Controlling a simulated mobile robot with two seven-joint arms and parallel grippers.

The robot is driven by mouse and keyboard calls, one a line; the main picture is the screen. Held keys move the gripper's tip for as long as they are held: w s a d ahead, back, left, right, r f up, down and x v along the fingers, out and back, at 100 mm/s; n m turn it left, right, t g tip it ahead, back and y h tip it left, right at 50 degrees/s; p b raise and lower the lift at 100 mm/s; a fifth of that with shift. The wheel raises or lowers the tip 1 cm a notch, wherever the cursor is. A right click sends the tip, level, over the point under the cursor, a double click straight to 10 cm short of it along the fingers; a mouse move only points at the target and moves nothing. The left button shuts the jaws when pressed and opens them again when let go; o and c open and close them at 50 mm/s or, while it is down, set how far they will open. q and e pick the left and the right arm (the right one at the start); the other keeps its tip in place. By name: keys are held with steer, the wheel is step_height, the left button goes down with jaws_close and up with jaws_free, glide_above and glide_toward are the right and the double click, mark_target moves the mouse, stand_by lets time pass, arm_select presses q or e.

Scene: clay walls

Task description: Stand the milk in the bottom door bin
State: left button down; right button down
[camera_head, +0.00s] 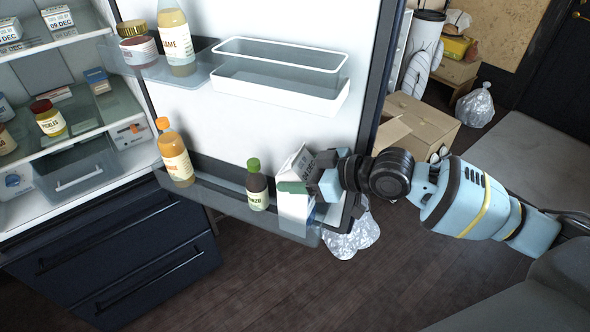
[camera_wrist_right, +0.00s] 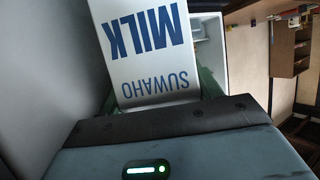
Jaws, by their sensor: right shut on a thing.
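The milk (camera_head: 295,208) is a white carton with a gabled top, roughly upright at the right end of the bottom door bin (camera_head: 228,203). Its lower part shows through the bin's clear front; whether its base touches the bin floor I cannot tell. My right gripper (camera_head: 305,187) comes in from the right and is shut on the carton's upper part. In the right wrist view the milk (camera_wrist_right: 147,55) fills the space ahead of the gripper, its blue lettering upside down. My left gripper is not in view.
A green-capped bottle (camera_head: 257,186) stands just left of the milk in the same bin, and an orange-capped bottle (camera_head: 175,155) at its left end. A white empty bin (camera_head: 280,85) hangs above. A cardboard box (camera_head: 418,125) and plastic bags (camera_head: 352,238) are on the floor.

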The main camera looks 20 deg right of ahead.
steer(key=shift+w+a+r, duration=0.1)
steer(key=shift+w+r, duration=0.05)
steer(key=c, duration=0.6)
jaws_free()
steer(key=shift+f, duration=0.2)
steer(key=shift+r, duration=0.2)
steer(key=b+v, duration=0.1)
steer(key=v, duration=1.1)
